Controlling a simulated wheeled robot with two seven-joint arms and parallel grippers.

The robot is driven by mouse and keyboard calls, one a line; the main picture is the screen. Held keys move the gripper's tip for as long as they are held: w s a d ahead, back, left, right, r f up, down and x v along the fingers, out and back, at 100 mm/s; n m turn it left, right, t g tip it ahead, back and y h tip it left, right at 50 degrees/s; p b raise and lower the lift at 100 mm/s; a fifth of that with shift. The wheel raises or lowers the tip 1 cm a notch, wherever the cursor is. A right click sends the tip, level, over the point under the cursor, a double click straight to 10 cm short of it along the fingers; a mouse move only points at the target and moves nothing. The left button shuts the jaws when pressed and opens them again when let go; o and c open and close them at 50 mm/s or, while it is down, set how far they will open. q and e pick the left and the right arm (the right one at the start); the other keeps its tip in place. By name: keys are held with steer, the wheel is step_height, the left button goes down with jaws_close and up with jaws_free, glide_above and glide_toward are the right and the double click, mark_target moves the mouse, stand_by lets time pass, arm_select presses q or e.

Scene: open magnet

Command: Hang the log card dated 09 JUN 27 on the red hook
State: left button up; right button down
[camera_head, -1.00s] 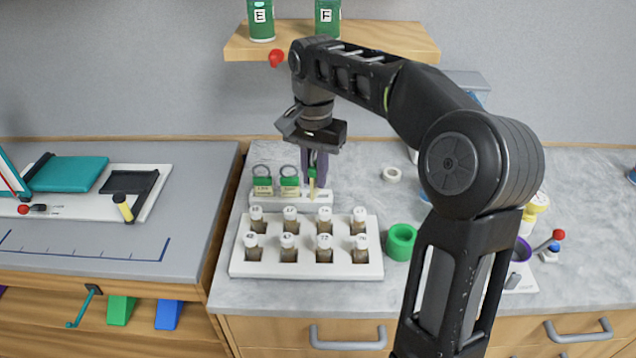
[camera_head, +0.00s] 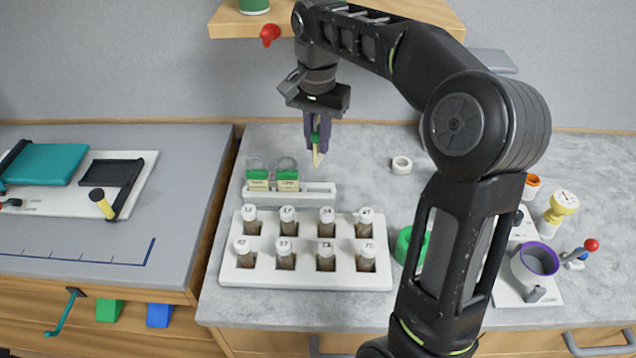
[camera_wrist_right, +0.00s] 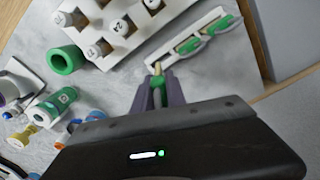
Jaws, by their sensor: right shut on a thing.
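My right gripper (camera_head: 317,138) is shut on a log card (camera_head: 317,156) with a green top and a cream lower part, held edge-on above the counter. In the right wrist view the same card (camera_wrist_right: 157,77) sits between the fingertips. Its date cannot be read. Two similar cards, a left one (camera_head: 258,180) and a right one (camera_head: 287,180), stand in the white card rack (camera_head: 318,191); their print is too small to read. The red hook (camera_head: 270,34) is on the front of the wooden shelf, above and left of my right gripper. My left gripper is not in view.
A white vial tray (camera_head: 305,283) with several capped vials stands in front of the rack. The wooden shelf (camera_head: 232,22) overhangs the counter's back.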

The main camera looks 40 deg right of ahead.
mark_target(317, 155)
step_height(317, 155, down, 4)
steer(key=shift+r, duration=0.2)
steer(key=shift+f, duration=0.3)
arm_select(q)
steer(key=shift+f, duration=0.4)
arm_select(e)
steer(key=shift+f, duration=0.1)
arm_select(q)
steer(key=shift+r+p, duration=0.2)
steer(key=shift+p, duration=0.2)
arm_select(e)
step_height(317, 155, down, 4)
steer(key=shift+r, duration=0.1)
